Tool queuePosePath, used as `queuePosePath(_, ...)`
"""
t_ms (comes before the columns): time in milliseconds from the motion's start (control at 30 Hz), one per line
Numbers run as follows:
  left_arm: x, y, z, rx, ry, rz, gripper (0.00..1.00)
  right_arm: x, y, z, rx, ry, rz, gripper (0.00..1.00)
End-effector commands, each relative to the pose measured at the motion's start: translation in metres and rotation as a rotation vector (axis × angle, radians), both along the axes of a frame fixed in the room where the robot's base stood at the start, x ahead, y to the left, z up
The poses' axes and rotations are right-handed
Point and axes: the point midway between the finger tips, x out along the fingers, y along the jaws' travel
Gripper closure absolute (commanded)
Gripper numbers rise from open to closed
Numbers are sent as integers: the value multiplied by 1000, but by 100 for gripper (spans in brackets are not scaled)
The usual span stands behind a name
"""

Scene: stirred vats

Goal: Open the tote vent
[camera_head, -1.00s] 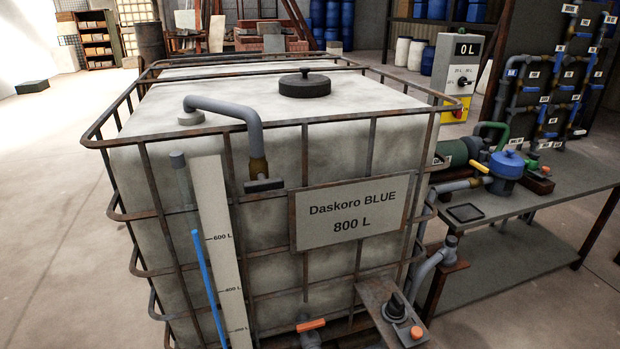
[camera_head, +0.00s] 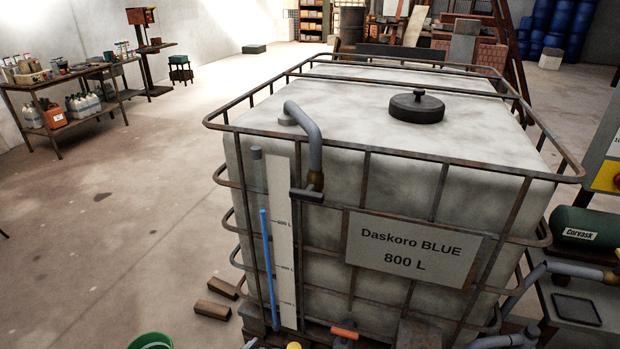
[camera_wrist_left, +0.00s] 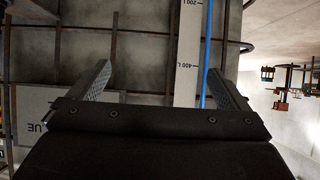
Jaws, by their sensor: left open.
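The tote (camera_head: 390,170) is a large pale tank in a rusty cage, with a "Daskoro BLUE 800 L" plate (camera_head: 413,249). Its vent is a grey bent pipe (camera_head: 312,135) from the tote's top, turning down over the front edge to a brass valve (camera_head: 315,181). A dark lever (camera_head: 306,195) lies crosswise below the brass part. My left gripper (camera_wrist_left: 160,85) is open and empty in the left wrist view, facing the tote's front near the level gauge (camera_wrist_left: 187,60). The vent lever is not clear in that view. Neither gripper shows in the head view.
A black lid (camera_head: 417,106) sits on the tote's top. Cage bars cross its front. An orange-handled valve (camera_head: 345,332) is low on the front. A green bucket (camera_head: 150,341) stands at bottom left. The floor left of the tote is mostly open.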

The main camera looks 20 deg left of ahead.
Motion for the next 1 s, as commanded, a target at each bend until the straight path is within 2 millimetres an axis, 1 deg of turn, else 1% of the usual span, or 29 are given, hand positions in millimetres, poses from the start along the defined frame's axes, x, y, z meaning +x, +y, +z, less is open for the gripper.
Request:
queuePosePath(33, 18, -5, 59, -6, -87, -3, 2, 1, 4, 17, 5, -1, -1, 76)
queuePosePath(67, 26, -7, 87, -9, -133, -6, 2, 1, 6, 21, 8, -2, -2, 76)
queuePosePath(100, 34, -10, 123, -10, -191, -9, 2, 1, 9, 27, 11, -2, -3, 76)
queuePosePath(167, 43, -13, 173, -12, -274, -11, 2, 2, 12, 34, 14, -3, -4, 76)
queuePosePath(200, 46, -14, 204, -13, -324, -12, 2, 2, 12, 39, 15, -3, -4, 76)
queuePosePath(267, 48, -16, 245, -15, -391, -14, 2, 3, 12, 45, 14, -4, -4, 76)
queuePosePath(300, 48, -16, 268, -16, -431, -14, 2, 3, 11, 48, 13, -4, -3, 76)
queuePosePath(400, 46, -17, 311, -14, -504, -15, 2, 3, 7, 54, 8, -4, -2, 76)
queuePosePath(500, 43, -17, 334, -14, -544, -16, 2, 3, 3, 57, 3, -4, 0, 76)
queuePosePath(600, 45, -18, 343, -14, -560, -15, 2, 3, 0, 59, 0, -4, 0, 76)
queuePosePath(667, 49, -18, 344, -14, -561, -16, 2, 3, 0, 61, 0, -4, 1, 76)
queuePosePath(767, 61, -18, 345, -12, -561, -17, 2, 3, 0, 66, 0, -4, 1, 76)
queuePosePath(1000, 101, -20, 345, -12, -560, -17, 2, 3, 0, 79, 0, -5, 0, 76)
